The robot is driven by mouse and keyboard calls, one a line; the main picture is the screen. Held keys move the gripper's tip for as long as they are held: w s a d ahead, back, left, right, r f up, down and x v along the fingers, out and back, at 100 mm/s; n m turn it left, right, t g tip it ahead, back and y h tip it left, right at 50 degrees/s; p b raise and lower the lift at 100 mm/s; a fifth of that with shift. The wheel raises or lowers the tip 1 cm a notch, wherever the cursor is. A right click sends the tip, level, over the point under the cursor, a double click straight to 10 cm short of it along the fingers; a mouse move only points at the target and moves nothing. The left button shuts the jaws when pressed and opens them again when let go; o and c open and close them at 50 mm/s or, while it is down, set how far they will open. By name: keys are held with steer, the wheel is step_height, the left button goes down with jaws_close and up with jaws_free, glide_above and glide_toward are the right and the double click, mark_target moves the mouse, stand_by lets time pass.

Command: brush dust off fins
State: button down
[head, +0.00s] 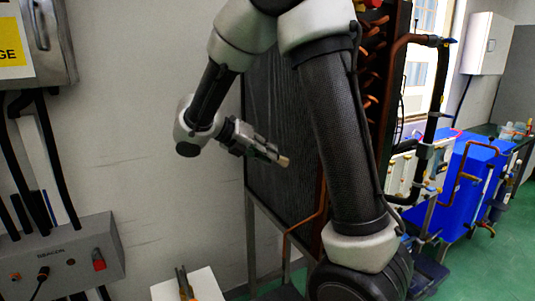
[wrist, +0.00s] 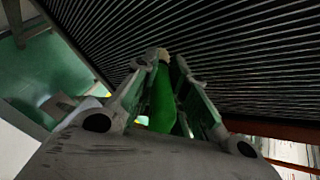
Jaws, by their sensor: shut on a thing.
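The dark fin panel (head: 272,95) stands upright in a frame, partly hidden behind my arm. In the wrist view its close parallel fins (wrist: 235,50) fill the top and right. My gripper (head: 263,151) is in front of the panel's lower part. The wrist view shows my gripper (wrist: 175,85) shut on a brush with a green handle (wrist: 160,103). The brush's pale bristles (head: 283,161) point at the panel, and they also show in the wrist view (wrist: 157,55). I cannot tell if they touch the fins. Dust is not clearly distinguishable.
Copper pipes (head: 372,75) run along the panel's right side. A grey control box (head: 62,258) is on the left wall. A small white stand (head: 205,285) with tools on it is at the bottom. A blue unit (head: 462,180) with pipes stands at right. Green floor (head: 480,255) shows at lower right.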

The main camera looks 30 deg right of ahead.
steer(key=shift+a, duration=2.85)
steer(key=shift+a, duration=1.5)
steer(key=shift+a, duration=0.1)
